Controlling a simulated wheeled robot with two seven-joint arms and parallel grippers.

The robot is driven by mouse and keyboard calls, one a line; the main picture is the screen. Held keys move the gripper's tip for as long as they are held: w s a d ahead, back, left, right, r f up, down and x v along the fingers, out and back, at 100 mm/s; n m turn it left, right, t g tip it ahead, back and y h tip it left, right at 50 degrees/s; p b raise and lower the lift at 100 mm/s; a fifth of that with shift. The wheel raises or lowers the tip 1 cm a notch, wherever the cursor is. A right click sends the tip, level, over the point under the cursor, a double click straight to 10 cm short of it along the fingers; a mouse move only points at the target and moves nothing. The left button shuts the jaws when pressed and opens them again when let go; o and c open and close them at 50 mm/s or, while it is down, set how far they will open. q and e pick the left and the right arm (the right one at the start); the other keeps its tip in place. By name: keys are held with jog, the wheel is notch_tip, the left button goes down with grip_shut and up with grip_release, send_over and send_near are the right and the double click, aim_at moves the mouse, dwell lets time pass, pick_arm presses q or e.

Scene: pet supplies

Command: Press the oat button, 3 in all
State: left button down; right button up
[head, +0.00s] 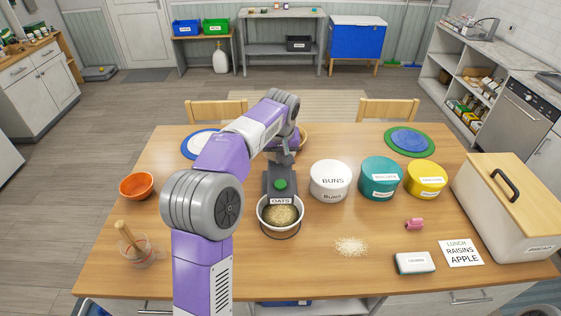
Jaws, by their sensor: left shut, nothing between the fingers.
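My left gripper (283,160) is shut and empty, just behind and above the button in the picture. I cannot tell whether it touches the dispenser; the button's face is uncovered. My left arm hides part of the table to the left. My right gripper is not in view.
Loose oats (351,246) lie on the table right of the bowl. A white BUNS tub (330,181), teal tub (380,177) and yellow tub (425,179) stand to the right. An orange bowl (136,186) and a glass jar (143,250) stand left. A large bread box (510,210) fills the right end.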

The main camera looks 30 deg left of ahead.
pick_arm(q)
send_near(280, 183)
jog(key=x, duration=0.5)
jog(key=shift+w+a, duration=0.15)
jog(key=shift+w, duration=0.15)
jog(key=shift+f, duration=0.75)
